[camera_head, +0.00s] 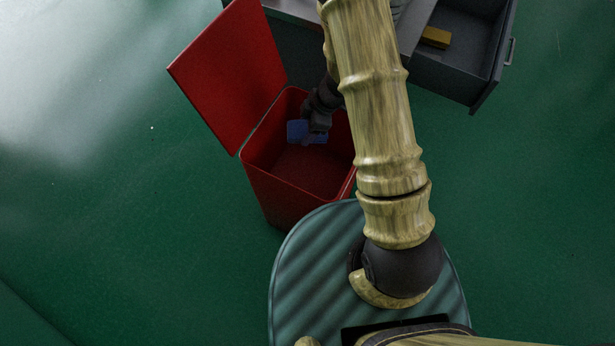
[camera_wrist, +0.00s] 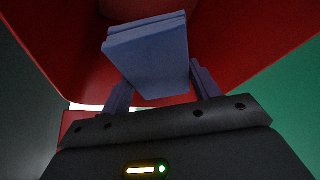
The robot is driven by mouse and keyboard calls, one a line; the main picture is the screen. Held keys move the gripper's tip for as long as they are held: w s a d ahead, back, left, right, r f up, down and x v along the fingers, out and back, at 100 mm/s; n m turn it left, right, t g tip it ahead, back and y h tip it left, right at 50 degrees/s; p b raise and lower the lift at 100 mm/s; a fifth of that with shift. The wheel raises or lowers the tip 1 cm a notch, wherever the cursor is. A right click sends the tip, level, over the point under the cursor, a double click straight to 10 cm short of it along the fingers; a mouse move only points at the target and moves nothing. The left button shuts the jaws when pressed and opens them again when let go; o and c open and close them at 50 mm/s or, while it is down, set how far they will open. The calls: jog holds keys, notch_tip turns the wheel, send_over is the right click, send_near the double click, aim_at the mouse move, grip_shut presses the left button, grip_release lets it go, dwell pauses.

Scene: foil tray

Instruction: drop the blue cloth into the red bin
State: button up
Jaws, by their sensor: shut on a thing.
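The blue cloth (camera_head: 297,131) is a small folded block, and it also shows between the fingers in the wrist view (camera_wrist: 150,55). My gripper (camera_head: 312,138) is shut on it; the two fingers show on either side of the cloth in the wrist view (camera_wrist: 163,88). The red bin (camera_head: 292,200) stands open with its lid (camera_head: 228,75) tilted up at the left. In the head view the gripper and cloth appear over the bin's opening. How far above or inside the rim they are, I cannot tell. Part of the bin's right side is hidden behind my arm.
A grey cabinet with an open drawer (camera_head: 478,62) is at the top right, behind the bin. A yellow-brown block (camera_head: 436,37) lies in the drawer. The green floor (camera_head: 120,200) to the left of the bin is clear.

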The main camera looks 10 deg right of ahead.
jog(key=o, duration=1)
jog(key=shift+o, duration=0.2)
jog(key=p+v, duration=0.6)
jog(key=v, duration=1.1)
jog(key=shift+r+p, duration=0.2)
jog(key=shift+p, duration=0.2)
jog(key=shift+d, duration=0.1)
